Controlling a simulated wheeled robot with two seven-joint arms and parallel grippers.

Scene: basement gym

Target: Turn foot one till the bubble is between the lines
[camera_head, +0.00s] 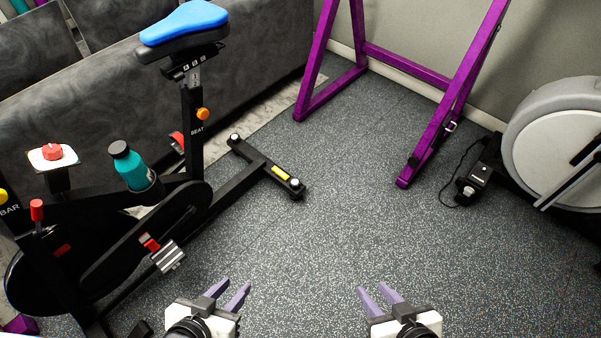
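A black exercise bike with a blue seat (184,22) stands on the left. Its rear crossbar (262,168) lies near the floor and carries a yellow-green level vial (281,173). The bubble and lines are too small to make out. A foot with a pale round top (295,183) sits at the crossbar's near right end, and another (235,138) at its far left end. I cannot tell which is foot one. My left gripper (228,289) is open and empty, below and left of the crossbar. My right gripper (378,293) is open and empty, over the floor to the right.
A teal bottle (133,168) sits on the bike frame, with a pedal (168,256) nearer me. A purple rack (441,133) stands behind. A grey-white round machine (556,145) and a small black box (480,174) are at right. Floor between is clear.

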